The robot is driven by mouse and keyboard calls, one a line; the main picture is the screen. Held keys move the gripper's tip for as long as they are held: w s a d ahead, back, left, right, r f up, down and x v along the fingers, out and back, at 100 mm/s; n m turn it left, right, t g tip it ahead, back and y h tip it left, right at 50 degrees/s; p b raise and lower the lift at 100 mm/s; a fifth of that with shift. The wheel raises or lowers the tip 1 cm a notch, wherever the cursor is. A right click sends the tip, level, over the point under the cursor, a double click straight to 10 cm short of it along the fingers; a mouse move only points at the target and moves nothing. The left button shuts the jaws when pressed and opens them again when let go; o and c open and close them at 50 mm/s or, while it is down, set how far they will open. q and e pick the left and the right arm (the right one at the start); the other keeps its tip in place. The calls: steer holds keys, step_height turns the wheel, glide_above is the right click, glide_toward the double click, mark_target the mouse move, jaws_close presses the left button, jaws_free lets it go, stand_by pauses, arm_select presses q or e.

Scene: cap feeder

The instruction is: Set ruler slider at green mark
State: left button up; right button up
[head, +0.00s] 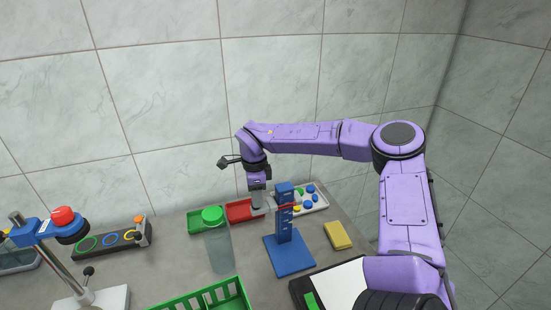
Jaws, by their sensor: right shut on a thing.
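A blue upright post (284,222) stands on a blue base plate (290,258) on the table, right of the middle in the head view. I cannot make out a green mark on the post. My left gripper is out of view.
Behind are a green bin (197,223), a red bin (239,210) and a white tray (318,206) of caps. A yellow block (338,235), a clipboard (338,282) and a green crate (188,303) lie nearby.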

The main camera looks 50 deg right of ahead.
steer(key=o, duration=0.7)
steer(key=shift+o, duration=0.7)
steer(key=shift+w+a, duration=0.15)
steer(key=shift+r, duration=0.1)
steer(key=shift+r+p, duration=0.35)
steer(key=shift+p, duration=0.05)
step_height(320, 180, up, 5)
steer(key=p, duration=0.4)
steer(key=shift+r, duration=1.05)
